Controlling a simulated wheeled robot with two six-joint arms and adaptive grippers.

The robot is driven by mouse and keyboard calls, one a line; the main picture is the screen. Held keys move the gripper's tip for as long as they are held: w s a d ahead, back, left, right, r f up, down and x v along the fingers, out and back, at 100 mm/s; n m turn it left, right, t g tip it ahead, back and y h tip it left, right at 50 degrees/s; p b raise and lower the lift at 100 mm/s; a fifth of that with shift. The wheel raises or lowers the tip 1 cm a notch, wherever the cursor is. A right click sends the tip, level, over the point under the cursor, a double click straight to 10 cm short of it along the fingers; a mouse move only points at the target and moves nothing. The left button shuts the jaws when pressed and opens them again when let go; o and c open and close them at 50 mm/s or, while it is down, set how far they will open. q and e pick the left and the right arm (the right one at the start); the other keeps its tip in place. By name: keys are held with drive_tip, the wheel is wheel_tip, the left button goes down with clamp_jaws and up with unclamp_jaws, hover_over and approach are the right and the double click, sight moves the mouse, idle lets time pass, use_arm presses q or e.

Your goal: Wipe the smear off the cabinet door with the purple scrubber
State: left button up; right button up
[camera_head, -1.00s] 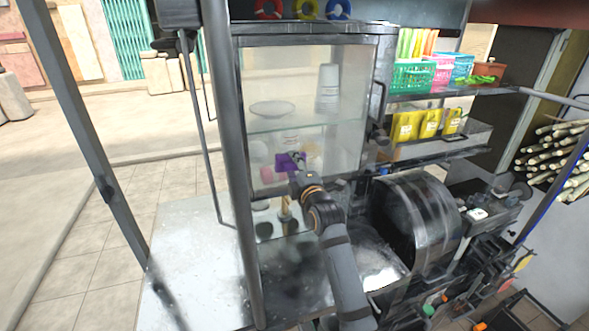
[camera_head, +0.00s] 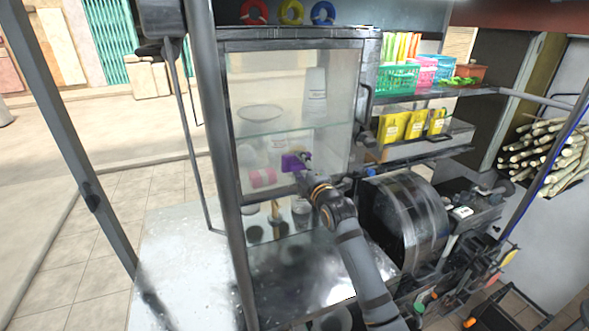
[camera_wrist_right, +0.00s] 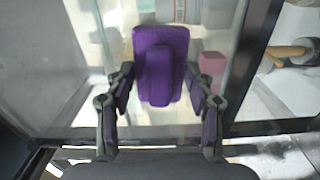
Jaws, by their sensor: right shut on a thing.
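The purple scrubber (camera_head: 291,162) is held up against or just in front of the glass cabinet door (camera_head: 345,75), at its lower part. My right gripper (camera_head: 304,168) is shut on the scrubber. In the right wrist view the scrubber (camera_wrist_right: 160,62) sits between the two fingers, its flat pad facing the glass. I cannot tell whether the pad touches the glass. No distinct smear can be made out on the door; the glass looks hazy, and part of it is hidden behind the scrubber and gripper. My left gripper is not in view.
Behind the glass are a plate (camera_head: 260,112), stacked cups (camera_head: 316,88) and a pink item (camera_head: 262,178). A dark post (camera_head: 212,150) stands left of the cabinet. A dark drum-shaped machine (camera_head: 410,222) is to the right. Shelves with baskets (camera_head: 398,78) are at upper right.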

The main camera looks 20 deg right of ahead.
drive_tip(key=shift+w+d, duration=0.1)
drive_tip(key=shift+d, duration=1.3)
drive_tip(key=shift+w+d+b, duration=0.1)
drive_tip(key=shift+d+b, duration=0.3)
drive_tip(key=shift+d, duration=1.6)
drive_tip(key=shift+a+r+p, duration=0.1)
drive_tip(key=shift+r+p, duration=0.65)
drive_tip(key=shift+r, duration=0.1)
drive_tip(key=shift+f, duration=0.1)
